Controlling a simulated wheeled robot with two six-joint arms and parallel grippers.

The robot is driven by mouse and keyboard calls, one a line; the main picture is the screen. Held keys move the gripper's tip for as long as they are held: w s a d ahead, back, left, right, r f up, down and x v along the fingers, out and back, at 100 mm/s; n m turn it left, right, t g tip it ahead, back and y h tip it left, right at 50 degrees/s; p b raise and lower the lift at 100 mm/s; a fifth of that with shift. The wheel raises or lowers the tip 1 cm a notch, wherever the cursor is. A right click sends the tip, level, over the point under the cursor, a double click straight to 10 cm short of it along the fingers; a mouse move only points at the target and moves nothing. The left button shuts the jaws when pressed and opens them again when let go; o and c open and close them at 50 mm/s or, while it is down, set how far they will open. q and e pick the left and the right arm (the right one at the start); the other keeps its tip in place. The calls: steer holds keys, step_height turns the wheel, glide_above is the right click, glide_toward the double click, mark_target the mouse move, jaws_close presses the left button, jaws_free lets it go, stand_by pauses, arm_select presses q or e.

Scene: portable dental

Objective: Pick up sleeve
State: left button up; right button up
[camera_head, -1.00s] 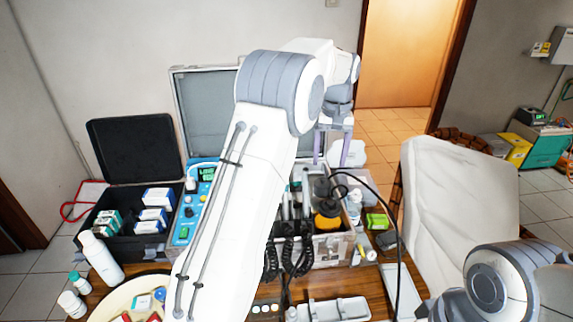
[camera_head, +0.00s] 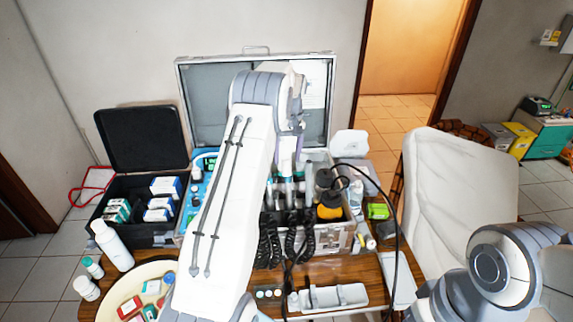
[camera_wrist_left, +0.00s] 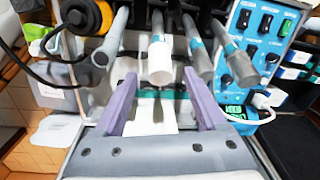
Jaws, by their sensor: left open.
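A white cylindrical piece, likely the sleeve (camera_wrist_left: 160,60), sits on the end of one upright handpiece in the wrist view. My left gripper (camera_wrist_left: 160,78) has its two purple fingers apart, one to each side of this line, with nothing held. Whether the fingertips reach the white piece's depth is unclear. In the head view the left gripper (camera_head: 288,150) is over the handpiece row in the open metal case (camera_head: 340,240), partly hidden by my forearm. The sleeve cannot be made out there. My right arm shows at lower right, its gripper out of frame.
Other handpieces (camera_wrist_left: 198,50) stand close on both sides. A black-and-orange bottle (camera_head: 329,208) and a blue control panel (camera_wrist_left: 262,35) flank the row. The case's raised lid stands behind. Black coiled cables hang in front. A round tray (camera_head: 102,300) lies at front left.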

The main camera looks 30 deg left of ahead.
arm_select(q)
steer(key=shift+s+f, duration=0.15)
steer(key=shift+f, duration=1.15)
jaws_close()
steer(key=shift+r, duration=0.1)
